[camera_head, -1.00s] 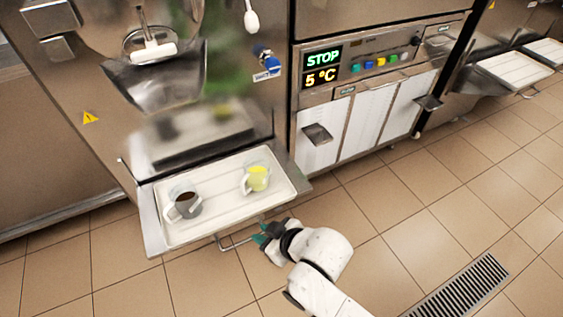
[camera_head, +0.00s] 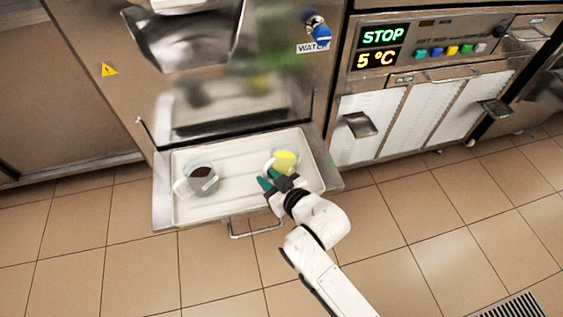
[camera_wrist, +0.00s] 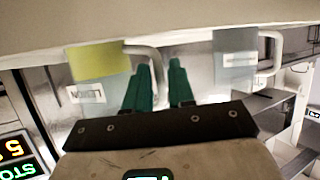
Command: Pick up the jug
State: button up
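A clear jug with yellow contents (camera_head: 285,162) stands at the right of the white tray (camera_head: 235,205). A second clear jug with dark contents (camera_head: 200,178) stands at its left, handle to the left. My gripper (camera_head: 268,180) is at the yellow jug's near left side. In the wrist view, the yellow jug (camera_wrist: 98,70) is left of my gripper (camera_wrist: 162,72). Its handle shows by the left finger. The teal fingers are apart; whether the handle lies between them or beyond them I cannot tell. Another labelled jug (camera_wrist: 235,58) appears further right.
A metal handle bar (camera_head: 255,230) sticks out below the tray's front. The metal machine with its chute (camera_head: 185,45) stands behind and above. A panel reading STOP and 5 °C (camera_head: 381,47) is on the right.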

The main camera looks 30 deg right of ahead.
jog(key=shift+b+x, duration=0.4)
jog(key=shift+x, duration=1.55)
jog(key=shift+c, duration=0.4)
grip_shut()
